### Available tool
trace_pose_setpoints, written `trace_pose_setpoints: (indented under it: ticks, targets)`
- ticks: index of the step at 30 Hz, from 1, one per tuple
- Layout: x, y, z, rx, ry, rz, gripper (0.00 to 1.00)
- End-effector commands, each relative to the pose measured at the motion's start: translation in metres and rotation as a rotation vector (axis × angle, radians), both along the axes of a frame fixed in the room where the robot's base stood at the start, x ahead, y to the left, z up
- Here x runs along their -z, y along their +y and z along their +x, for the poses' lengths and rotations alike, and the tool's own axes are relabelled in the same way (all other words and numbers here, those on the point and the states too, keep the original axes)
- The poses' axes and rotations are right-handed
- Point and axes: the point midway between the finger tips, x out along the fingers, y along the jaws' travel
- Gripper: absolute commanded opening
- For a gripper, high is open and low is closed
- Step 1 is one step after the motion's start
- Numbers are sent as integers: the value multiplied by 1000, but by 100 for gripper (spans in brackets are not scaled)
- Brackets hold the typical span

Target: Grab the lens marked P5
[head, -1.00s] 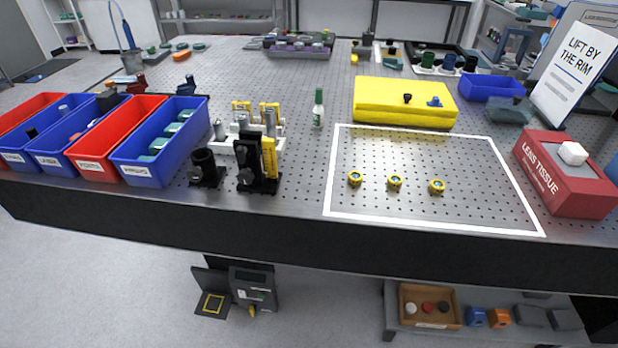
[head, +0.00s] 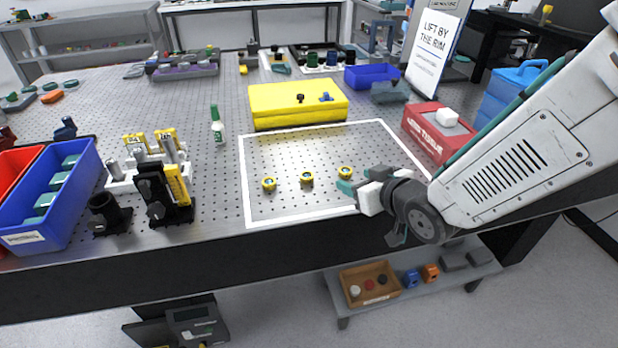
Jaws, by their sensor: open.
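Three small yellow-rimmed lenses stand in a row inside the white outline on the perforated bench: a left lens (head: 269,184), a middle lens (head: 306,177) and a right lens (head: 345,172). Their markings are too small to read, so I cannot tell which is P5. My gripper (head: 350,190) comes in from the right, over the right front part of the outlined area. It is open, with nothing seen between its fingers. It is close to the right lens, just in front and to the right of it in the picture.
A yellow case (head: 290,105) lies behind the outline. A red lens tissue box (head: 437,130) and a "lift by the rim" sign (head: 432,45) stand at the right. Black mounts (head: 160,200) and a blue bin (head: 50,205) stand left. Bare bench surrounds the lenses.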

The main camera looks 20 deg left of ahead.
Motion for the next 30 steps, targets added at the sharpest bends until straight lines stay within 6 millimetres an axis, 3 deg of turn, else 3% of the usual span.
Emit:
trace_pose_setpoints:
  ticks: [3, 8, 24, 30]
  targets:
    - [13, 33, -15, -84, -31, 72, 56]
    - [17, 52, -21, -127, -52, 120, 56]
    - [37, 105, 16, -127, -54, 124, 56]
    - [38, 109, 20, -126, -54, 124, 56]
